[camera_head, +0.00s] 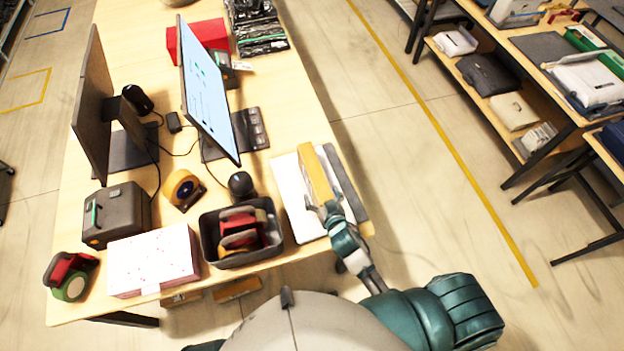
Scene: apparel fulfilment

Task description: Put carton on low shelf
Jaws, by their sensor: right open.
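A narrow yellow-brown box (316,172), which looks like the carton, is on top of white flat packs (294,200) at the right edge of the near table. My right gripper (327,207) is open at the near end of this box. I cannot tell whether its fingers touch the box or straddle it. The low shelf (483,110) under the table at the right holds several folded bags and packs. My left gripper is not in view.
The near table (290,100) also holds a dark bin (240,258) with tape dispensers, a white speckled box (153,262), a dark case (115,214) and monitors (207,92). Open floor (420,200) with a yellow line lies between the table and the shelving.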

